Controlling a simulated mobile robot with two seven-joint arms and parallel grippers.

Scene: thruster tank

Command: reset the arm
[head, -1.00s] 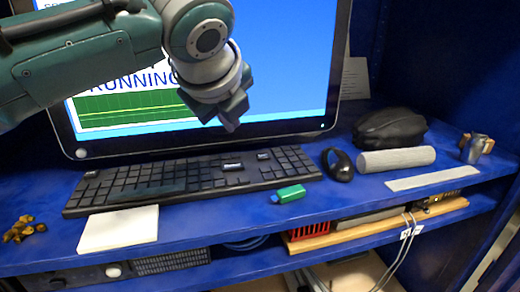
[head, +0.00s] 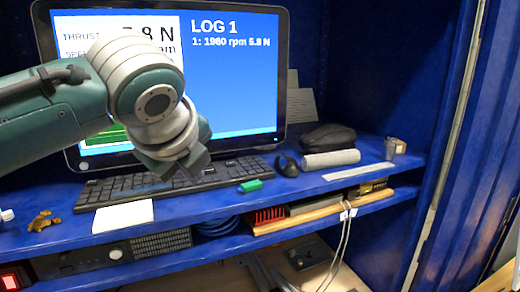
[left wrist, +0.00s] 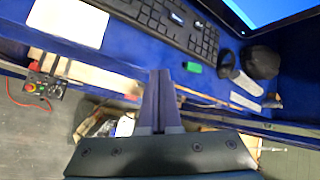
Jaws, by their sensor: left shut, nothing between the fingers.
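My left arm comes in from the left in the head view. Its gripper (head: 192,170) hangs in front of the lower part of the monitor, over the black keyboard (head: 130,188). In the left wrist view the gripper's fingers (left wrist: 160,85) are together with nothing between them. They point toward the edge of the blue desk, with the keyboard (left wrist: 165,22) beyond. The monitor (head: 240,60) reads "LOG 1" with 1960 rpm and 5.8 N; my arm hides part of its screen. My right gripper is not in view.
On the blue desk (head: 200,207) are a white pad (head: 123,216), a green USB stick (head: 250,186), a black mouse (head: 286,165), a grey cylinder (head: 331,159), a black pouch (head: 327,137) and brass pieces (head: 44,221). A lower shelf holds equipment and cables.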

